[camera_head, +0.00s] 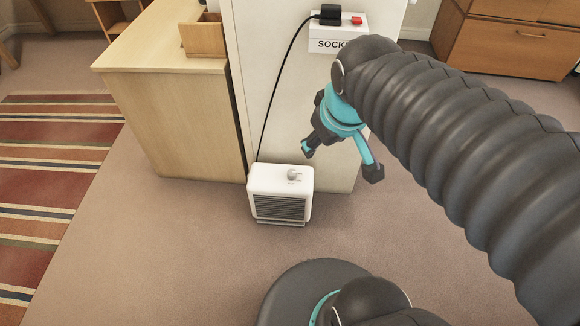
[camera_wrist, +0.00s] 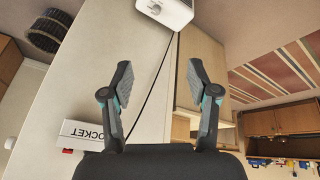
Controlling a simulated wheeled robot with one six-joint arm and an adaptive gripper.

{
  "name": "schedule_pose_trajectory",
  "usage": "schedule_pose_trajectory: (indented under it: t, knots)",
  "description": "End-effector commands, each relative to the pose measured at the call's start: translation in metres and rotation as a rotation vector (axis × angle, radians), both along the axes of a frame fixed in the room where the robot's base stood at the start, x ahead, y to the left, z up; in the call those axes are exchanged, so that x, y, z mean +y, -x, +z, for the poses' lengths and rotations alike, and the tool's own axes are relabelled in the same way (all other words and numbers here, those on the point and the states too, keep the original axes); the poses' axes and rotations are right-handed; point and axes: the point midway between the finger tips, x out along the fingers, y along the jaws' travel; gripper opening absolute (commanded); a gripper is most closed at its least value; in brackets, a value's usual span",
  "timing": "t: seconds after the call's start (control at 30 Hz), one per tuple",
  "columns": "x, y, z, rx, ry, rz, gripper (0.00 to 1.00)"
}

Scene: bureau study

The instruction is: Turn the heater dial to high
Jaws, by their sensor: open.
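The white heater (camera_head: 280,195) stands on the carpet at the foot of a pale panel, with a dark grille on its front. Its dial (camera_head: 292,174) is a small pale knob on the top face; its setting is too small to read. In the wrist view the heater (camera_wrist: 170,12) is at the top edge, partly cut off, with the dial (camera_wrist: 155,8) showing. My gripper (camera_head: 341,163) is open and empty, above and to the right of the heater, apart from it. In the wrist view my gripper (camera_wrist: 158,85) has its two fingers spread with nothing between them.
A black cord (camera_head: 276,95) runs from the heater up to a plug in the white socket box (camera_head: 338,32), which has a red switch. A wooden desk (camera_head: 180,110) stands left of the panel. A striped rug (camera_head: 55,180) lies far left. Carpet before the heater is clear.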

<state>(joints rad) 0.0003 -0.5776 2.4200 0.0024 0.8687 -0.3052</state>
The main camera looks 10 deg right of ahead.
Motion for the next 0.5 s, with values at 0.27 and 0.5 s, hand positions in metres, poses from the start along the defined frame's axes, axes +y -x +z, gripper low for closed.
schedule_pose_trajectory:
  t: [0.27, 0.5]
  knots:
    - [-0.001, -0.08, -0.034, 0.109, 0.179, 0.461, 0.6]
    - [-0.001, -0.144, -0.084, 0.183, 0.299, 0.884, 0.6]
